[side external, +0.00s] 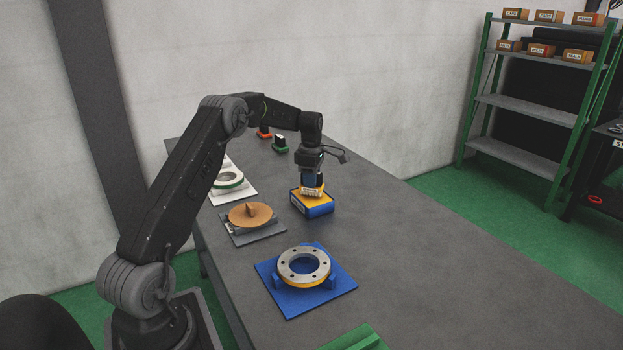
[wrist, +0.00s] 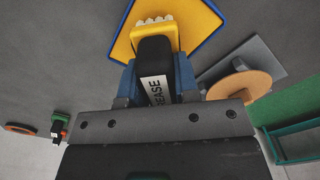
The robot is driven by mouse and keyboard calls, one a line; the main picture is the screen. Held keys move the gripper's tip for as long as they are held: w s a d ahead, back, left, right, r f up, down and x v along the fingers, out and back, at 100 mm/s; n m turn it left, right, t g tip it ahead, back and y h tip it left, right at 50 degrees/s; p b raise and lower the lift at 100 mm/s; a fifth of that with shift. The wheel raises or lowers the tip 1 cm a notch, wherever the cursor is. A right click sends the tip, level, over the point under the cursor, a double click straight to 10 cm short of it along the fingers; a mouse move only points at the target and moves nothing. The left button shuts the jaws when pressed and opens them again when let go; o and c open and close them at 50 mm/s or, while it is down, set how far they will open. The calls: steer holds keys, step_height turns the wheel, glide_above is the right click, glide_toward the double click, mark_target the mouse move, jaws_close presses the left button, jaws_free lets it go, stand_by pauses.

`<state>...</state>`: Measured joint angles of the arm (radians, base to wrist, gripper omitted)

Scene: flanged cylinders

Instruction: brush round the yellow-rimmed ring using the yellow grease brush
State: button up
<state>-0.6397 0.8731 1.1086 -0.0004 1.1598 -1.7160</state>
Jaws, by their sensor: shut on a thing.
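The yellow-rimmed ring (side external: 287,276) is a grey metal flange with bolt holes, lying flat on a blue plate (side external: 335,289) with blue blocks at its sides. My gripper (side external: 313,182) is beyond it and shut on the yellow grease brush (side external: 313,192). In the wrist view the brush (wrist: 155,52) shows a black handle with a "GREASE" label and a yellow head, between blue fingers. The bristles are over a yellow-topped blue tray (side external: 318,211), which also shows in the wrist view (wrist: 205,28). I cannot tell whether they touch it.
A tan disc (side external: 262,214) with an upright fin sits on a grey plate. Behind it, a green-rimmed ring (side external: 232,184) lies on a white plate. Green (side external: 280,145) and orange (side external: 265,135) items stand farther back. The table's right side is clear.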

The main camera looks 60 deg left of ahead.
steer(key=shift+f, duration=0.6)
stand_by(1.4)
steer(key=shift+r, duration=0.1)
steer(key=shift+r, duration=3.5)
